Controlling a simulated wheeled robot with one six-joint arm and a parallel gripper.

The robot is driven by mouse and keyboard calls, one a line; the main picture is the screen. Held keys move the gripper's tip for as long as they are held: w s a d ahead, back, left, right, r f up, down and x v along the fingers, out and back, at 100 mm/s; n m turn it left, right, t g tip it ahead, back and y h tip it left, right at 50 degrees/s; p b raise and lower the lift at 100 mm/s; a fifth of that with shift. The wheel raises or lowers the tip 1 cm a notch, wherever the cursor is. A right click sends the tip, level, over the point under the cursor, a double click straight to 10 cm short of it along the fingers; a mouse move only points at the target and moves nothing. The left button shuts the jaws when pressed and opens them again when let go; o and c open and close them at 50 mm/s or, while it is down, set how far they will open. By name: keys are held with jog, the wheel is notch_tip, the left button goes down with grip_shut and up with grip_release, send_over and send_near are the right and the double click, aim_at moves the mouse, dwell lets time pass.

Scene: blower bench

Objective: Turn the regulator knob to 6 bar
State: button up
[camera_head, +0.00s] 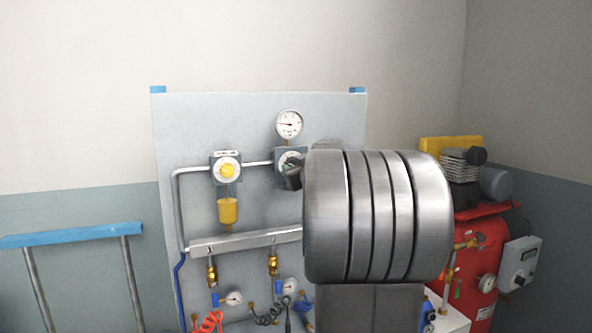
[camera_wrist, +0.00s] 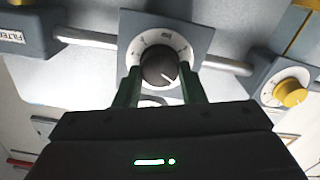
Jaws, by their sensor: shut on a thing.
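The regulator knob (camera_wrist: 160,67) is a dark round knob with a white pointer line, set in a white dial on a grey square plate. The pointer points toward the lower right in the wrist view. My gripper (camera_wrist: 160,80) is shut on the knob, with one green finger on each side of it. In the head view the regulator (camera_head: 288,160) is partly hidden behind my gripper and wrist. A round pressure gauge (camera_head: 289,124) sits above it on the panel; its needle points left, but its numbers are too small to read.
A yellow-knobbed unit (camera_head: 227,170) with a yellow bowl (camera_head: 228,211) sits left of the regulator, joined by pipe. A manifold bar (camera_head: 240,241) with brass valves and coiled hoses is below. A red compressor tank (camera_head: 480,250) stands right, a blue-topped rail (camera_head: 70,235) left.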

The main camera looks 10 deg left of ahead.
jog(key=shift+w+d+f+m+b, duration=0.15)
jog(key=shift+m+b, duration=0.35)
jog(key=shift+m, duration=5.9)
jog(key=shift+s+d+f+m+b, duration=0.15)
jog(key=shift+m+b, duration=0.35)
jog(key=shift+m, duration=5.9)
jog(key=shift+w+a, duration=0.1)
jog(key=o, duration=1)
